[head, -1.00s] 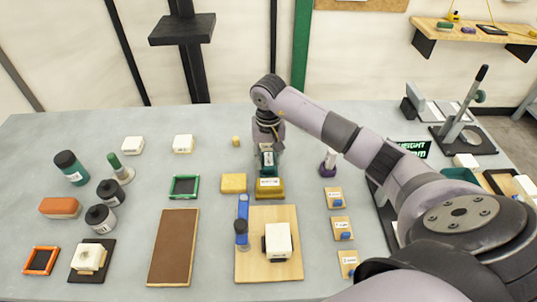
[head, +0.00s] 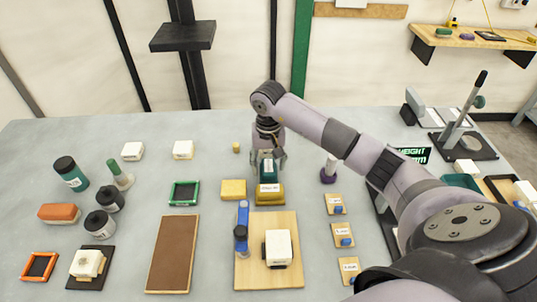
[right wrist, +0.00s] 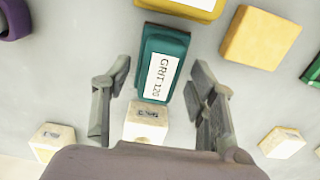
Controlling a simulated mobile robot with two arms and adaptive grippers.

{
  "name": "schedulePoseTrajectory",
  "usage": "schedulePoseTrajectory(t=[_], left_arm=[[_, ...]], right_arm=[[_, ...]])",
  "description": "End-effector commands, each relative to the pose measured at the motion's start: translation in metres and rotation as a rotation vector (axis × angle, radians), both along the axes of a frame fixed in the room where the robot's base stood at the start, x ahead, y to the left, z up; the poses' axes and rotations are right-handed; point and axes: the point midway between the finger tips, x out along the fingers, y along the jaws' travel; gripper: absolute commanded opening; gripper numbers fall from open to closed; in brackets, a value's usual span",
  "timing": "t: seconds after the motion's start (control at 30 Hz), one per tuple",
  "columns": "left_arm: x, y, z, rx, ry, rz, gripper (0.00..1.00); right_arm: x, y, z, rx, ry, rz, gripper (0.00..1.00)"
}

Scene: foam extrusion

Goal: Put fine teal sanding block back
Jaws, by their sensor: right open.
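The teal sanding block (head: 268,172) is at the middle of the table, just behind a yellow labelled block (head: 270,199). In the right wrist view the teal block (right wrist: 160,62) has a white label reading GRIT 120. My right gripper (head: 268,160) is open over it, pointing down. In the right wrist view its fingers (right wrist: 160,105) stand apart on either side, with clear gaps to the teal block. A small cream block (right wrist: 146,122) also shows between the fingers there. How the teal block meets the yellow block is hard to tell. My left gripper is not in view.
A plain yellow block (head: 233,190) sits close on the left. A wooden board (head: 285,220) with a white block and a blue tool lies in front. A purple-based item (head: 328,173) stands right of the gripper. Free table lies to the left and behind.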

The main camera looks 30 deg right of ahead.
Motion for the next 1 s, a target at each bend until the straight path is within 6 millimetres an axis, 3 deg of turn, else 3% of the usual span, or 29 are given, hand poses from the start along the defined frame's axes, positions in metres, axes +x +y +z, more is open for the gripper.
schedulePoseTrajectory(t=[0.17, 0.4, 0.6, 1.0], left_arm=[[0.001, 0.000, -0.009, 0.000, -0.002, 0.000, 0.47], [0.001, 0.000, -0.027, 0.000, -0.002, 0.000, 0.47], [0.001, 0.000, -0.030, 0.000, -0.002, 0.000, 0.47], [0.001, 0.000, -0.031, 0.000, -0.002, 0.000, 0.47]], right_arm=[[0.002, -0.001, 0.023, -0.001, -0.007, 0.001, 0.53], [0.002, -0.001, 0.077, -0.001, -0.008, 0.001, 0.53], [0.001, -0.001, 0.110, -0.002, -0.003, 0.000, 0.53], [0.000, 0.000, 0.122, 0.001, 0.001, -0.001, 0.53]])
